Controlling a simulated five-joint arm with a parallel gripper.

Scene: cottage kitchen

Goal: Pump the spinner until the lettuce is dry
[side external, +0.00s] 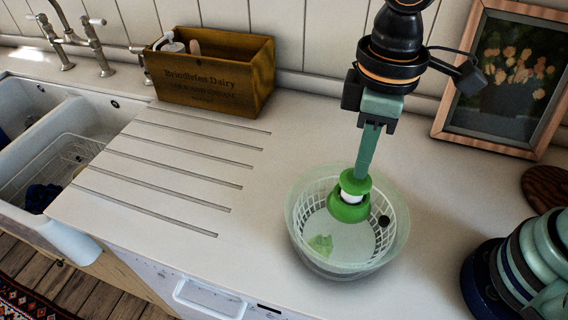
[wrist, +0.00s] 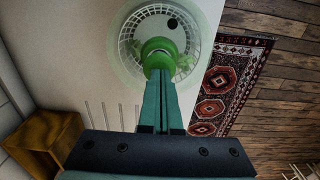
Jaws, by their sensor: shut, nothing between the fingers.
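The salad spinner (side external: 297,236) stands on the counter, a clear bowl with a white slotted basket inside and a green pump knob (side external: 349,208) at its middle. A pale green lettuce piece (side external: 320,244) shows through the lid, and green leaves (wrist: 184,66) show in the wrist view. A black round button (side external: 384,221) sits on the lid near the rim. My gripper (side external: 357,176) points down with its fingers shut and empty, its tips at the top of the knob. In the wrist view the shut fingertips (wrist: 158,72) overlap the knob (wrist: 157,50); exact contact is hard to tell.
A wooden dairy box (side external: 215,75) stands by the back wall, and a framed flower picture (side external: 505,75) leans at the right. A round wooden board (side external: 546,187) lies below it. The sink (side external: 40,150) is at the left. The grooved drainboard (side external: 150,175) is clear.

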